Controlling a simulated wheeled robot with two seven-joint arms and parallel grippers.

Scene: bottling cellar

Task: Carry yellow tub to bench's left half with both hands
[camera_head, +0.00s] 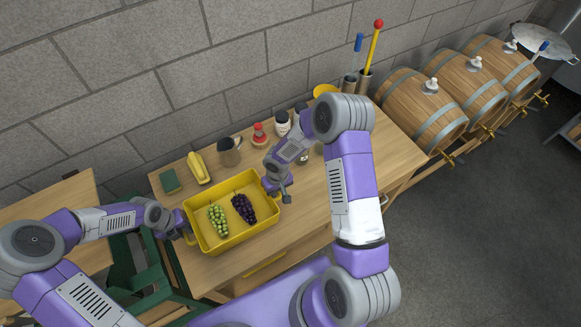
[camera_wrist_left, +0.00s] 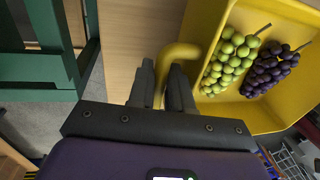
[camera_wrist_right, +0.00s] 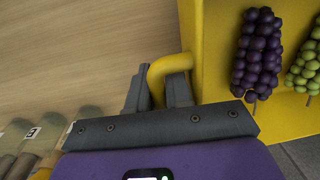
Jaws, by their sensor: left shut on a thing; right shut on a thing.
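The yellow tub (camera_head: 228,241) is at the left part of the wooden bench (camera_head: 316,205) in the head view. A green grape bunch (camera_head: 218,220) and a dark purple grape bunch (camera_head: 243,208) lie inside it. My left gripper (camera_head: 188,236) is shut on the tub's left handle, which shows between the fingers in the left wrist view (camera_wrist_left: 172,75). My right gripper (camera_head: 280,194) is shut on the opposite handle, seen in the right wrist view (camera_wrist_right: 163,80). I cannot tell whether the tub's base touches the bench top.
Behind the tub stand a green sponge-like block (camera_head: 170,181), a yellow object (camera_head: 199,168), a metal jug (camera_head: 230,152), a red-topped bottle (camera_head: 259,135) and jars. Barrels (camera_head: 421,104) stand at the right. A green frame (camera_head: 135,265) is left of the bench.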

